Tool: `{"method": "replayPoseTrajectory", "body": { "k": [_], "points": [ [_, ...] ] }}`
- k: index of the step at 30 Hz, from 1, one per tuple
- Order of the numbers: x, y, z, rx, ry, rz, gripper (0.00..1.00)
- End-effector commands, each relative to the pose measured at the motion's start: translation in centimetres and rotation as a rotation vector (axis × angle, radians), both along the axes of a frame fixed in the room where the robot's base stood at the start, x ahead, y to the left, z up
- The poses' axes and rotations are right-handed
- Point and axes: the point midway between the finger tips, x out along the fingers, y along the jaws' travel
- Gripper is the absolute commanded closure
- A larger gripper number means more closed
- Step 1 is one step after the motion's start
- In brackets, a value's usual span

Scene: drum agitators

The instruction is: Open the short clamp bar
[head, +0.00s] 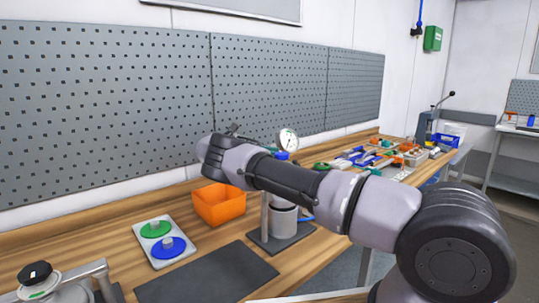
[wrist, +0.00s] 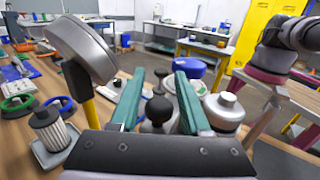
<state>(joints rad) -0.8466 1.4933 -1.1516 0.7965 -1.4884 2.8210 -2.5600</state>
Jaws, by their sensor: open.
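My gripper (wrist: 159,75) is open in the wrist view, with its two green fingers apart. A black round knob (wrist: 157,108) shows in the gap between them, beyond the fingers; I cannot tell whether they touch it. A silver canister (wrist: 223,108) stands just right of the right finger. In the head view my arm reaches left over the bench and its wrist hides the fingers. I cannot make out the short clamp bar for certain. A metal pot with a black knob and a bent metal bar (head: 97,268) stands at the lower left of the head view.
A round dial gauge (head: 288,139) stands close to my arm; a large round metal housing (wrist: 78,48) fills the wrist view's left. An orange bin (head: 220,204), a plate with green and blue discs (head: 152,264) and a dark mat (head: 205,277) lie on the bench (head: 110,225).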

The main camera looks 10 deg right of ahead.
Motion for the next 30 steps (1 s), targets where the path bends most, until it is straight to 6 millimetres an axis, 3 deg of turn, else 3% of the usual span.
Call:
{"method": "replayPoseTrajectory", "body": {
  "k": [13,18,26,30],
  "points": [
    [0.0,0.0,7.9,-0.001,-0.002,0.000,0.53],
    [0.0,0.0,9.2,-0.001,0.000,-0.001,0.53],
    [0.0,0.0,9.4,-0.001,0.000,0.000,0.53],
    [0.0,-0.2,9.5,0.003,-0.001,-0.004,1.00]
  ]
}}
